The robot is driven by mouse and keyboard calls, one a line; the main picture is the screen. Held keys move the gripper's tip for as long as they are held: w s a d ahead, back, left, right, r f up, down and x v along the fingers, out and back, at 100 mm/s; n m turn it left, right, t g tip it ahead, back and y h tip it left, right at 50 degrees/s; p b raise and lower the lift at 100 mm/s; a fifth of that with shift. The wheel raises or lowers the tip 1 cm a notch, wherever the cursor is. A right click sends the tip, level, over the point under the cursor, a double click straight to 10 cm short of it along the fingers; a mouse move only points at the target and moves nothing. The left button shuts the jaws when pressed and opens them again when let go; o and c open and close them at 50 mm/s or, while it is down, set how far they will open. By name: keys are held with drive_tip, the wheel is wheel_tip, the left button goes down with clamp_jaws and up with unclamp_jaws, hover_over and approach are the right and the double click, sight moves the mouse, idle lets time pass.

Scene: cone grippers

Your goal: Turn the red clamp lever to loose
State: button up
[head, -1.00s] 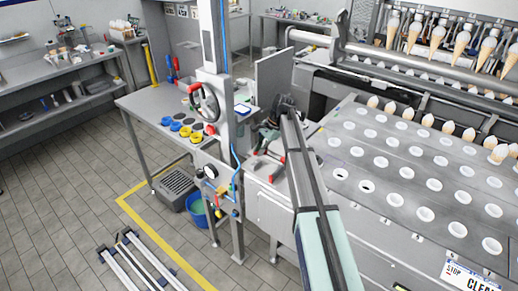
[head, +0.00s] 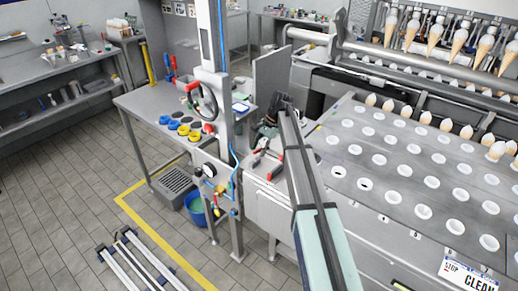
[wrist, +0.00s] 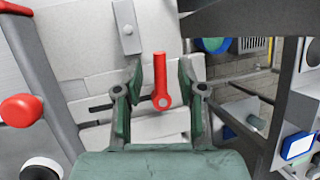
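The red clamp lever (wrist: 160,78) shows in the wrist view as a short red bar with a round pivot at its lower end, against a pale grey panel. It points up in the picture. My gripper (wrist: 160,75) is open, with one green-padded finger on each side of the lever and a visible gap on both sides. The fingers do not appear to touch it. In the head view my gripper (head: 267,127) is over the left end of the machine. I cannot surely tell the lever there from other small red parts.
In the wrist view a red knob (wrist: 18,110) on a grey arm is at the left, and a dark bar crosses the top right. In the head view a white column with a handwheel (head: 203,100) stands left of my arm. The perforated machine top (head: 400,165) lies right.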

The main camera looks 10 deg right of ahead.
drive_tip(key=shift+r, duration=0.1)
drive_tip(key=v, duration=1.1)
drive_tip(key=shift+d+r, duration=0.2)
drive_tip(key=shift+r, duration=0.2)
